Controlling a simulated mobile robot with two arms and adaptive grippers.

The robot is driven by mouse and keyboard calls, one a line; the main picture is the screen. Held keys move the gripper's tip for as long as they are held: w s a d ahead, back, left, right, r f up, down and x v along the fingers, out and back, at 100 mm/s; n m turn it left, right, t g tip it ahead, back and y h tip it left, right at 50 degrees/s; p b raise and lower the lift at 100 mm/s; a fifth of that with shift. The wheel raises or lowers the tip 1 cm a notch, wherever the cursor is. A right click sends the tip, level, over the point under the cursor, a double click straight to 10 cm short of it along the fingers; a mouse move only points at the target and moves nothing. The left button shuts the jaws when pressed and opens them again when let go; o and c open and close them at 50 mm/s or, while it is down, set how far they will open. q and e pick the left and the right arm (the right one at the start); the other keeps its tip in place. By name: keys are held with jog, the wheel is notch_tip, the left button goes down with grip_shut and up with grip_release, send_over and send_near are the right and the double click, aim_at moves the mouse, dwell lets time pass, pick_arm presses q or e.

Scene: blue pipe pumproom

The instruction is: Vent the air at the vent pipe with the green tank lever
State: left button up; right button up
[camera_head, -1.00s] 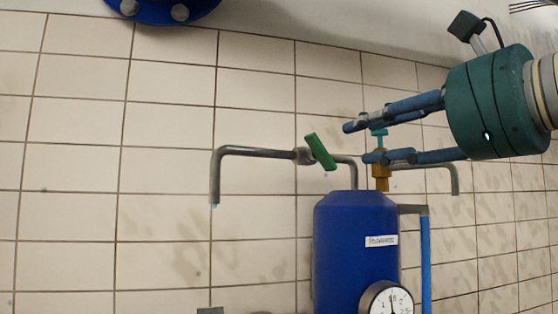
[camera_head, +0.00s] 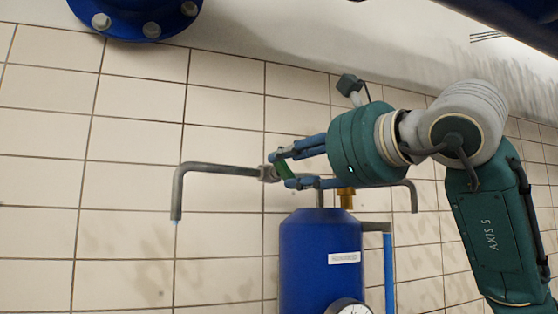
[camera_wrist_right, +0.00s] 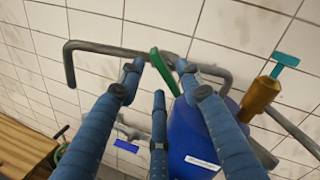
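The blue tank (camera_head: 305,255) stands against the tiled wall. A grey bent vent pipe (camera_head: 215,168) rises from its top and runs left to a downturned end. The green tank lever (camera_head: 287,171) sits on this pipe, partly covered by my fingers; it shows tilted in the right wrist view (camera_wrist_right: 164,72). My right gripper (camera_head: 280,170) is at the lever, with its fingers apart. In the right wrist view the gripper (camera_wrist_right: 160,74) has the lever between its spread fingertips; contact cannot be told. My left gripper is not in view.
A brass valve (camera_head: 346,198) stands right of the lever; its teal handle (camera_wrist_right: 285,60) shows in the right wrist view. A gauge (camera_head: 348,307) sits low on the tank's front. A blue flange (camera_head: 140,18) hangs at the upper left. The wall left of the pipe is clear.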

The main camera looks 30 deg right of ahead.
aim_at(286, 163)
jog(key=w, duration=0.2)
jog(key=shift+w+r+p, duration=0.1)
jog(key=shift+w+p, duration=0.2)
jog(key=shift+p, duration=0.05)
jog(key=shift+w, duration=0.55)
grip_shut()
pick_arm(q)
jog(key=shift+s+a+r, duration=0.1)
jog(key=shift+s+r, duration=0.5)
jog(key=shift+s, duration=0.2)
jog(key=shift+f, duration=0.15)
pick_arm(e)
jog(key=shift+m, duration=0.3)
jog(key=shift+r+m+b, duration=0.1)
jog(key=shift+m+b, duration=0.55)
jog(key=shift+m, duration=0.55)
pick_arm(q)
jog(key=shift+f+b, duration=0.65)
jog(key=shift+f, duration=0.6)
pick_arm(e)
jog(key=shift+s+d+r+m, duration=0.1)
jog(key=shift+d+r+m, duration=0.1)
jog(key=shift+m, duration=1.1)
jog(key=shift+d+r+m, duration=0.1)
jog(key=shift+r+m, duration=0.05)
jog(key=shift+m, duration=1.15)
